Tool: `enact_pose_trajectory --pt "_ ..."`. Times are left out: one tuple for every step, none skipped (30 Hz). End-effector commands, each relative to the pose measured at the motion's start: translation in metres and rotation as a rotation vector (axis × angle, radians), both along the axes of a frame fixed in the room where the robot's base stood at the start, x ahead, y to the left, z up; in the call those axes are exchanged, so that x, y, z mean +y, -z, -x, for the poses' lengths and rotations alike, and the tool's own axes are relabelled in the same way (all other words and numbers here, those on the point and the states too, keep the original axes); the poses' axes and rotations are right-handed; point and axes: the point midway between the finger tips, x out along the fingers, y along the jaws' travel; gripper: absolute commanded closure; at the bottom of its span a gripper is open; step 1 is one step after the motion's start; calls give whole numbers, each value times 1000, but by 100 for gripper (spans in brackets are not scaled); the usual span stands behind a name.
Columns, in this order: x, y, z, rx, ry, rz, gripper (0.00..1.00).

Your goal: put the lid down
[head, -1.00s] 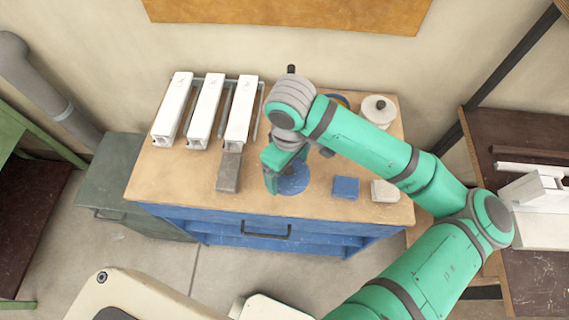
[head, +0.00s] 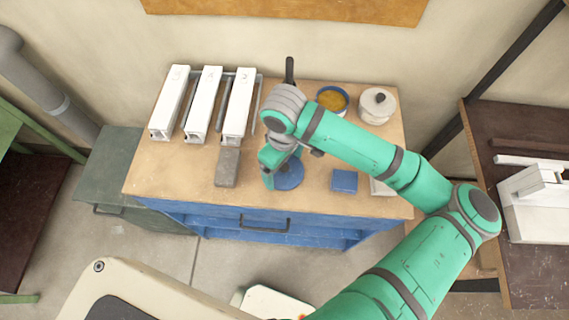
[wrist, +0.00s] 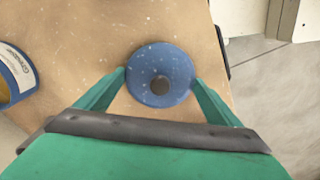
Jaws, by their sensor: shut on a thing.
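The lid (head: 289,176) is a round blue disc with a dark knob; it also shows in the wrist view (wrist: 160,62). My gripper (wrist: 160,82) is shut on the lid, with one finger at each side of its rim. In the head view the lid is over the front middle of the wooden bench top (head: 190,185), partly hidden by my gripper. I cannot tell whether its underside touches the bench. An open blue tin (head: 333,98) with orange-yellow contents stands at the back right; its labelled side shows in the wrist view (wrist: 14,74).
A white lidded pot (head: 377,105) stands at the back right corner. A blue block (head: 344,181) and a partly hidden pale block (head: 381,188) lie right of the lid. A grey block (head: 227,167) lies left. Several white profiles (head: 205,104) fill the back left.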

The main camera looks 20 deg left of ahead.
Motion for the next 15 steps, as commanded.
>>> enact_pose_trajectory --pt "0 0 0 1 0 0 6" --pt "0 0 0 0 1 0 0" --pt "-1 0 0 0 1 0 0" --pt "-1 0 0 0 2 0 0" --pt "-2 0 0 0 3 0 0" --pt "-2 0 0 0 3 0 0" --pt "-2 0 0 0 3 0 0" --pt "-2 0 0 0 3 0 0" --pt "-2 -1 0 0 3 0 0" --pt "-2 -2 -1 -1 4 0 0" --pt "-2 -4 -1 -2 4 1 0" --pt "-2 -6 -1 -2 3 0 0" --pt "-2 -9 -1 -1 3 -1 0" --pt "-1 -13 -1 -1 2 -1 0" --pt "-1 -19 -1 -3 2 -1 0"
